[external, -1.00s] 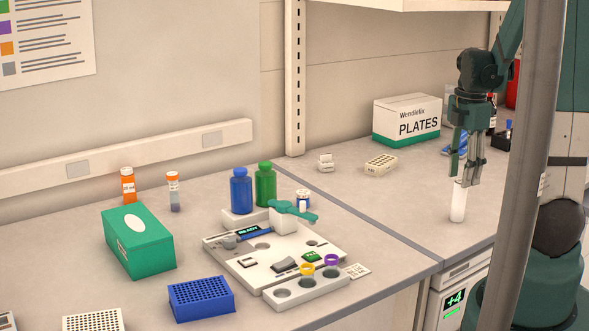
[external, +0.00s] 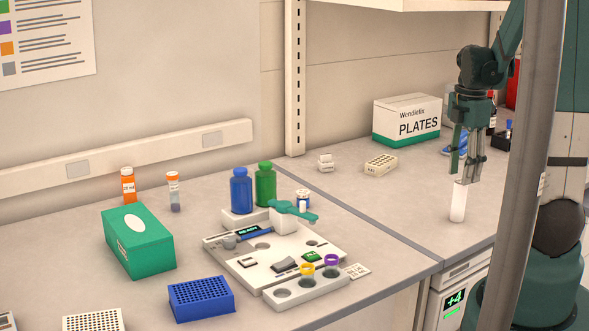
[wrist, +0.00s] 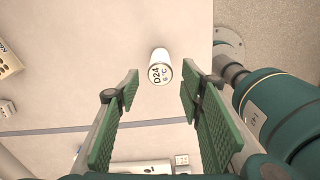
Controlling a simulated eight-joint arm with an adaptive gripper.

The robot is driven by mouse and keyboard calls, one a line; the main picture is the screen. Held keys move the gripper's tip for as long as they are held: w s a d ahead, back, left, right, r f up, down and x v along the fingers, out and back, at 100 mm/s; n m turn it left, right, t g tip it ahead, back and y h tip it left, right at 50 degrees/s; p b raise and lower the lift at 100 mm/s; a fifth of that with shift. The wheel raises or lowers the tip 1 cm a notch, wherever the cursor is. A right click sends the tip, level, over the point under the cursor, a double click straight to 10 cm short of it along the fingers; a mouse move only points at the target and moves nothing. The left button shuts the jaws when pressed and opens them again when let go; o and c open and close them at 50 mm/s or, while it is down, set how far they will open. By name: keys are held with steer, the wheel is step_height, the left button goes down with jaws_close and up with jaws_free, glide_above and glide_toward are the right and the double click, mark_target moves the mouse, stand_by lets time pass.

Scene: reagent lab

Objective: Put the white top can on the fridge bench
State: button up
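The white can (external: 458,203) stands upright on the right bench (external: 405,205), near its front edge and above the small fridge. In the wrist view the can (wrist: 160,66) shows a white lid with dark lettering that reads D24 and 8 °C. My gripper (external: 463,178) is right over the can and points down. In the wrist view my gripper (wrist: 160,82) is open, with a green padded finger on each side and a clear gap between them. The can appears beyond the fingertips, and neither finger appears to press on it.
The fridge (external: 455,297) has a green +4 display under the bench. A PLATES box (external: 407,119), a beige rack (external: 381,165) and a small white item (external: 325,162) stand farther back. The left bench holds bottles, racks and a device (external: 270,255). A grey post (external: 527,200) crosses the right foreground.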

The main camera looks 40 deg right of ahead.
steer(key=shift+a, duration=0.15)
steer(key=s+a+r+m+t, duration=0.1)
steer(key=a+r+m, duration=0.4)
steer(key=a, duration=0.5)
steer(key=a+r+m+t, duration=0.3)
steer(key=a+r+m, duration=0.2)
steer(key=a, duration=0.5)
steer(key=s+a+r+m+t, duration=0.1)
steer(key=a+r+m+t, duration=0.2)
steer(key=a+r+m, duration=0.3)
steer(key=a+r, duration=0.1)
steer(key=a, duration=0.3)
steer(key=shift+s+a+r, duration=0.15)
steer(key=shift+s+a, duration=0.2)
